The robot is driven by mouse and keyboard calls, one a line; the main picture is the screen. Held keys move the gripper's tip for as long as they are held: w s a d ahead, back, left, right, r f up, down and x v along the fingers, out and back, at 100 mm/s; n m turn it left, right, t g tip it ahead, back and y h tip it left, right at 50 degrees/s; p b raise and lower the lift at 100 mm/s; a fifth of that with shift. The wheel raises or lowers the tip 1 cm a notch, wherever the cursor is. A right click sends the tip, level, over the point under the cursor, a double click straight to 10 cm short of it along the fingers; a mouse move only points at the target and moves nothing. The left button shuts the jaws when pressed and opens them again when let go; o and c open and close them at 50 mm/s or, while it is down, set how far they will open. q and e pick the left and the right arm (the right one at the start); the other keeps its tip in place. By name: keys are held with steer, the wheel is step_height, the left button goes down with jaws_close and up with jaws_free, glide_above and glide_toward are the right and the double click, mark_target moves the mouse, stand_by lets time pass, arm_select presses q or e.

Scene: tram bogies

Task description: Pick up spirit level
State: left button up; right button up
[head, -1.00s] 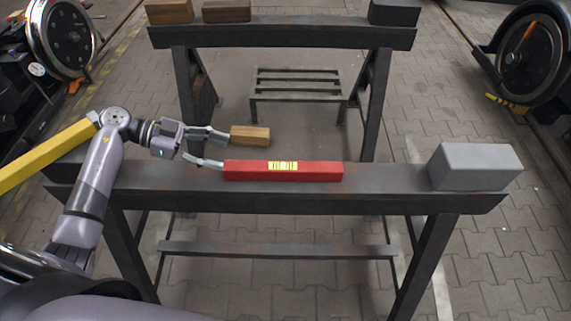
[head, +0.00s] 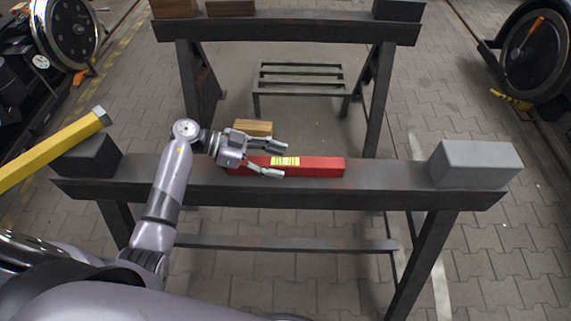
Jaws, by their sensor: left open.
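The red spirit level (head: 318,167) with a yellow-green vial window lies along the top of the near dark steel trestle (head: 390,190). My left gripper (head: 281,160) is open over the left half of the level. One finger lies on the far side of the level and the other on the near side, close to the vial window. The gripper and wrist hide part of the level's left half. I cannot tell whether the fingers touch it. My right gripper is not in view.
A grey block (head: 475,163) stands at the trestle's right end and a dark block (head: 88,157) at its left end. A wooden block (head: 252,127) shows just behind my wrist. A yellow beam (head: 50,150) juts in from the left. A second trestle (head: 290,33) stands behind.

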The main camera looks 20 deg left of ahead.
arm_select(q)
jaws_close()
stand_by(0.8)
